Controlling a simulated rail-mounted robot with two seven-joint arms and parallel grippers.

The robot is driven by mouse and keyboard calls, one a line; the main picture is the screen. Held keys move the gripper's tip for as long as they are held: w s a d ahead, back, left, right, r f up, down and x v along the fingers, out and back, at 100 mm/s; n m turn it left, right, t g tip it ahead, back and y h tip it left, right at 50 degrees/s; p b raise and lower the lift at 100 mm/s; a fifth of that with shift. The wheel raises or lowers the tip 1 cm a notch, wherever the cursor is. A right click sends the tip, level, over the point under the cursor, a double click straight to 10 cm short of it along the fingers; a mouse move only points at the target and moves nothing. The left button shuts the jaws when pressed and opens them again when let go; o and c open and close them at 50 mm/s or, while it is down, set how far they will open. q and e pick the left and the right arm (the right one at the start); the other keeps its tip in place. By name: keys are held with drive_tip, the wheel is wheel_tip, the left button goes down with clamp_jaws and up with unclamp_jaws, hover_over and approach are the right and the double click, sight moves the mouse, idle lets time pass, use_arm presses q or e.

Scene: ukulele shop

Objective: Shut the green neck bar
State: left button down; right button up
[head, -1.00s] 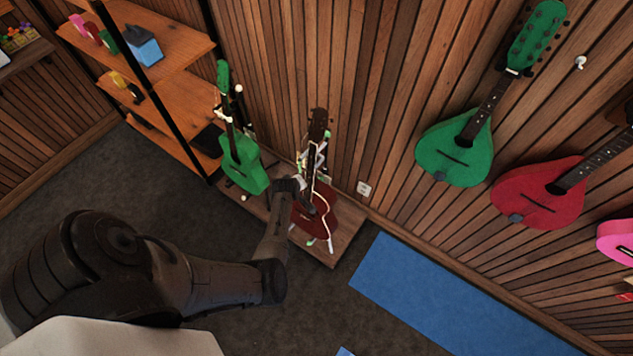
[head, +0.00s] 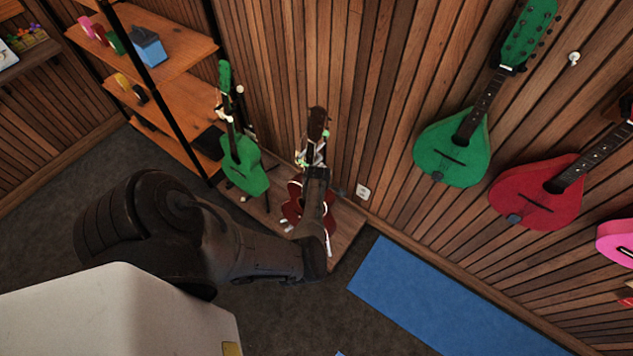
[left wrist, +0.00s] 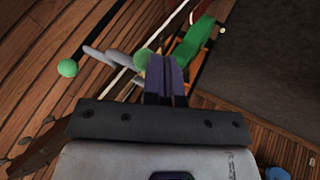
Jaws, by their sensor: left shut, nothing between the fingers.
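A stand with white parts and green-tipped pieces (head: 301,159) holds a dark red ukulele (head: 293,207) upright on a low wooden platform. The neck bar's green balls show in the left wrist view, one (left wrist: 67,68) at the left and one (left wrist: 143,58) by my fingertips. Grey rods (left wrist: 97,54) lie between them. My left gripper (left wrist: 166,62) is shut and empty, close to the nearer green ball; I cannot tell whether they touch. In the head view my left arm covers part of the ukulele and stand, so the bar's position is unclear. My right gripper is not in view.
A green ukulele (head: 243,165) stands on another stand to the left, near the wooden shelves (head: 165,45). The slatted wall rises behind, with a green instrument (head: 452,152) and a red one (head: 540,192) hanging right. A blue mat (head: 430,300) lies on the floor.

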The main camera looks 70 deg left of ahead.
use_arm(q)
drive_tip(key=shift+w+a, duration=0.15)
drive_tip(key=shift+w, duration=0.25)
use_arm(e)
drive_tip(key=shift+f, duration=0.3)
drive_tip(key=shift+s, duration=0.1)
use_arm(q)
drive_tip(key=shift+a+f+b, duration=0.1)
drive_tip(key=shift+a+b, duration=0.05)
drive_tip(key=shift+b, duration=0.2)
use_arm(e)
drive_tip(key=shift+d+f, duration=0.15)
use_arm(q)
drive_tip(key=shift+s+a+f, duration=0.1)
drive_tip(key=shift+a+f, duration=0.1)
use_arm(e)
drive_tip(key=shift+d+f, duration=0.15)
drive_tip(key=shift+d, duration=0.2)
use_arm(q)
drive_tip(key=w+d+r+p, duration=0.1)
drive_tip(key=d+r+p, duration=0.8)
drive_tip(key=shift+d+r+p, duration=0.25)
drive_tip(key=shift+r+p, duration=0.05)
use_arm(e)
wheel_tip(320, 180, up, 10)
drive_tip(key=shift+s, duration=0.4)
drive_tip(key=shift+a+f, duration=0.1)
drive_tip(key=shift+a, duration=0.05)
